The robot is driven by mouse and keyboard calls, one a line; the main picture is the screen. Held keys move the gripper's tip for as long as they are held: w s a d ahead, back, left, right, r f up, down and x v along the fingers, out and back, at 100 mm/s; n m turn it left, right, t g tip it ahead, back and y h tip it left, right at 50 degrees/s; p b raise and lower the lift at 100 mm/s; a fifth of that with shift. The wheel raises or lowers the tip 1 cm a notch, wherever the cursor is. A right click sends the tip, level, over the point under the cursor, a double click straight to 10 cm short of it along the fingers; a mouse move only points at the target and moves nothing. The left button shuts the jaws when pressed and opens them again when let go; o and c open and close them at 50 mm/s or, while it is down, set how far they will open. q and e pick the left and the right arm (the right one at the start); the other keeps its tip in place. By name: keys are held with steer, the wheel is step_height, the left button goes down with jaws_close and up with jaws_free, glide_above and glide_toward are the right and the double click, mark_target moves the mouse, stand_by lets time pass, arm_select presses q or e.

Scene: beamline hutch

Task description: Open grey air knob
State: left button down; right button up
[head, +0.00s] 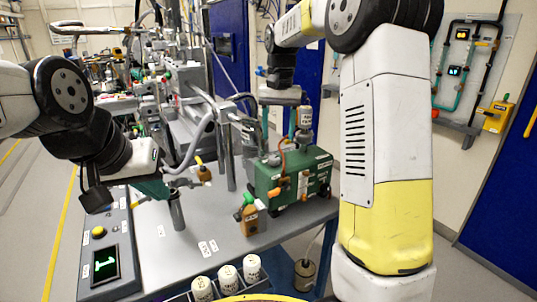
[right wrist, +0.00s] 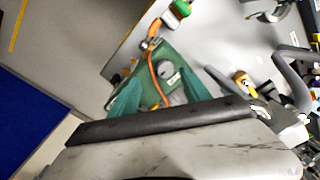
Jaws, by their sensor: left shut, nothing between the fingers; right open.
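No knob can be read for certain as the grey air knob. A round grey top (right wrist: 165,72) on the green unit (right wrist: 181,55) shows between my right fingers in the right wrist view; I cannot tell whether it is the knob. In the head view the green unit (head: 272,178) stands on the bench with a labelled grey cylinder (head: 306,117) above it. My right gripper (right wrist: 158,79) is open above the unit, nothing held; in the head view its fingers are hard to make out. My left gripper (head: 166,188) is shut and empty near a grey upright tube (head: 177,212).
An orange-brown fitting with a green cap (head: 249,216) stands left of the unit. A yellow-tipped hose fitting (head: 203,172) is close to my left gripper.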

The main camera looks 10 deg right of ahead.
mark_target(274, 158)
steer(key=shift+w+a+f, duration=0.2)
steer(key=shift+w, duration=0.25)
steer(key=shift+w+a+f, duration=0.15)
steer(key=shift+w+f, duration=0.05)
steer(key=shift+w, duration=0.2)
steer(key=shift+w+a+f, duration=0.1)
steer(key=shift+w+f, duration=0.15)
step_height(274, 158, down, 8)
steer(key=shift+r, duration=0.25)
jaws_close()
